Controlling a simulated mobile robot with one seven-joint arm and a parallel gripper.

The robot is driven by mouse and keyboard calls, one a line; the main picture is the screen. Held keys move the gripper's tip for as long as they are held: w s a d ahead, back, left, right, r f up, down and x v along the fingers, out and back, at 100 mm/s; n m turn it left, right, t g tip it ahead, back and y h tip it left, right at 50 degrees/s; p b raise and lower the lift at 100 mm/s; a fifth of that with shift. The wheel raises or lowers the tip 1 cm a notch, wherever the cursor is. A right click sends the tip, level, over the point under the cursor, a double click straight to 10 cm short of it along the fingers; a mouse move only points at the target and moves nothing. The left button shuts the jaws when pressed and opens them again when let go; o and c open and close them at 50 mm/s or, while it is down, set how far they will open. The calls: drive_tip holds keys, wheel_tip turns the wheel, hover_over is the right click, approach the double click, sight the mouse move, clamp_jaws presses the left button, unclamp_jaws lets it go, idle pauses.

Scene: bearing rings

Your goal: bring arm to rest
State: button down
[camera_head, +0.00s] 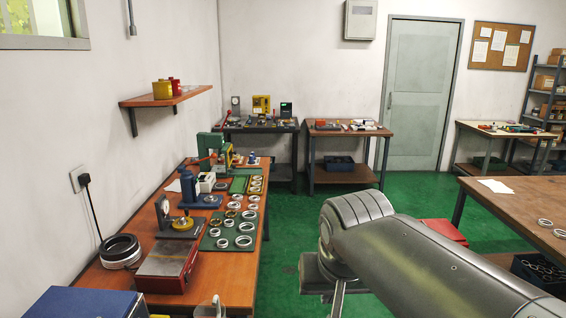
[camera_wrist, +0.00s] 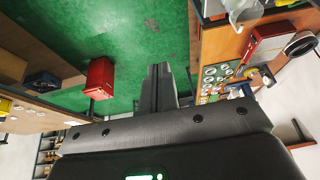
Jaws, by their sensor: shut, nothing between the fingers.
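My arm (camera_head: 400,250) reaches in from the lower right of the head view, over the green floor, to the right of the long wooden workbench. Its hand hangs at the arm's far end and is only partly visible there. In the wrist view my gripper (camera_wrist: 158,68) shows with its two dark fingers together and nothing between them. It is over open floor, apart from the benches. The workbench (camera_head: 222,283) bears several bearing rings (camera_head: 243,241) on a grey-green mat, and some of these also show in the wrist view (camera_wrist: 210,72).
A red box (camera_wrist: 100,78) stands on the floor near my arm. A wooden table (camera_head: 520,205) with rings stands at right.

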drive_tip(key=s+d+f+t, duration=0.1)
drive_tip(key=s+d+f, duration=0.4)
drive_tip(key=s+d, duration=0.2)
drive_tip(key=shift+s+f, duration=0.15)
drive_tip(key=shift+f, duration=0.2)
drive_tip(key=shift+d, duration=0.1)
idle(1.5)
